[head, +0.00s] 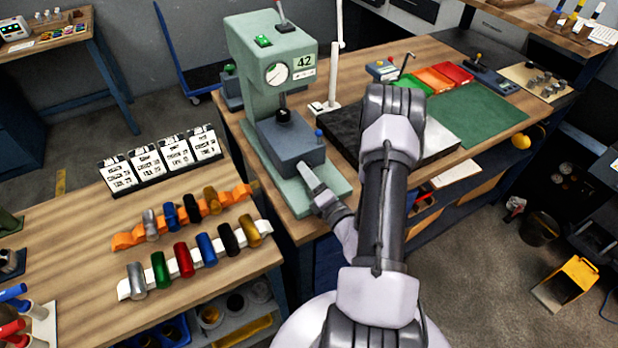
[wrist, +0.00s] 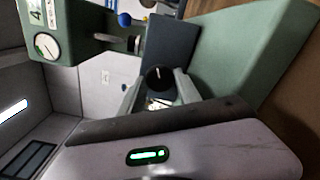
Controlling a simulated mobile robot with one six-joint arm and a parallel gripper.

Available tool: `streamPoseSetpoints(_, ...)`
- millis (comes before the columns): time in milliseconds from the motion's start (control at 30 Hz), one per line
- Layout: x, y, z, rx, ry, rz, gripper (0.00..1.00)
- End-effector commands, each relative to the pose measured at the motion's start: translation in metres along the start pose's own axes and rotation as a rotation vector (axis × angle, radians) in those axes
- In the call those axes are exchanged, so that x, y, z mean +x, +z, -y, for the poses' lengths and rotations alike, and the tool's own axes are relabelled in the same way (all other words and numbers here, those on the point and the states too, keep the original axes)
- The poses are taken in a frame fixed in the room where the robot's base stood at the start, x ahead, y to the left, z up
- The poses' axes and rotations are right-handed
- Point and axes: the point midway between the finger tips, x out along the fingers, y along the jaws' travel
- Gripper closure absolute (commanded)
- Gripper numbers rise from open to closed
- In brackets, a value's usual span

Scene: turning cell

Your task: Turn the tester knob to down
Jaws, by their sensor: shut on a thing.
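The tester (head: 250,60) is a pale green press with a round dial and the number 42, standing on the bench. Its dial (wrist: 46,46) also shows in the wrist view. A dark grey block (head: 290,145) sits low on it. My gripper (head: 306,172) reaches the front of this block. In the wrist view the tester knob (wrist: 158,79), black and round with a short white mark, sits between my fingers. My gripper (wrist: 158,88) is shut on it. In the head view my gripper hides the knob. I cannot tell the mark's true direction.
A blue-ball lever (head: 319,133) sticks out beside the block, close to my gripper. A dark surface plate (head: 435,140) lies to the right. Racks of coloured cylinders (head: 185,260) and printed cards (head: 160,160) stand on the left bench.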

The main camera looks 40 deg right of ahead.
Motion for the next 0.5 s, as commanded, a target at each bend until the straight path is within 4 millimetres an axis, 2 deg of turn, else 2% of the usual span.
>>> streamPoseSetpoints(500, 0.0006, -0.0004, 0.0019, -0.49, 0.002, 0.002, 1.0)
